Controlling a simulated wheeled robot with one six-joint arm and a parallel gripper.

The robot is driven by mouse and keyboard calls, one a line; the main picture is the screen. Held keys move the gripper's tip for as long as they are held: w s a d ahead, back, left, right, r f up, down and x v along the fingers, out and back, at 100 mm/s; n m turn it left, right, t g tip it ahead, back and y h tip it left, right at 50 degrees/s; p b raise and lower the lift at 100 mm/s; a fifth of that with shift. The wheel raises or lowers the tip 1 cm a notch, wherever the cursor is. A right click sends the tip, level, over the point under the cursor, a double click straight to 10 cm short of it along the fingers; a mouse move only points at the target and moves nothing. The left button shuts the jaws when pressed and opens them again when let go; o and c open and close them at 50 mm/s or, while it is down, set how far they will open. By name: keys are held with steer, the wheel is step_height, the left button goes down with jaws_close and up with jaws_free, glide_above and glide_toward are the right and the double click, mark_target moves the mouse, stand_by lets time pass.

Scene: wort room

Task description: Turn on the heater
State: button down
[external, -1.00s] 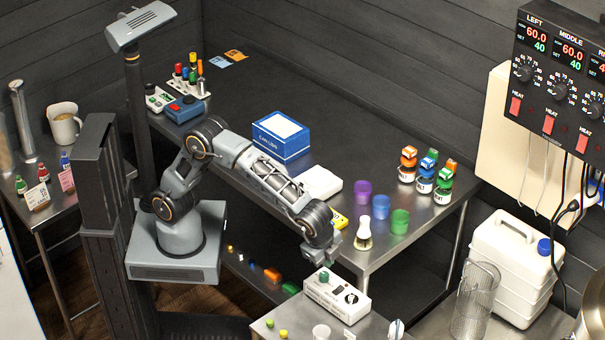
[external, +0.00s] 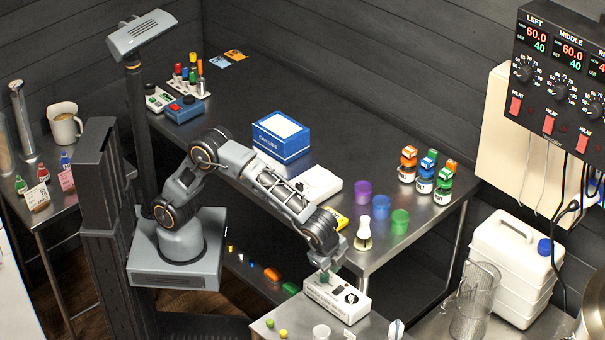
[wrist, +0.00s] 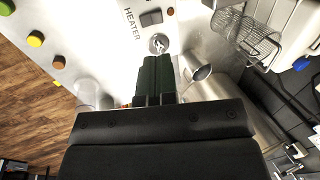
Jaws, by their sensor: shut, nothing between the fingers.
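The heater (external: 320,295) is a small pale box at the near edge of the steel table in the external view. My gripper (external: 324,277) is low over the left part of the box. Its dark green fingers (wrist: 158,60) are shut and empty, with tips by the knob in the wrist view. I cannot tell whether they touch the heater.
A wire basket (external: 476,300) and a white canister (external: 510,265) are to the right. A clear cup (external: 321,333) and small coloured pieces (external: 283,334) lie in front.

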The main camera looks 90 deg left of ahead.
mark_target(337, 291)
steer(key=x, duration=0.9)
steer(key=shift+a+f+p, duration=0.1)
steer(key=shift+f+p, duration=0.2)
steer(key=shift+f, duration=0.1)
steer(key=shift+w+a+g+p, duration=0.15)
steer(key=shift+g+p, duration=0.15)
steer(key=shift+p, duration=0.25)
steer(key=shift+f, duration=0.2)
steer(key=shift+s+d+b, duration=0.3)
steer(key=shift+s+d, duration=0.35)
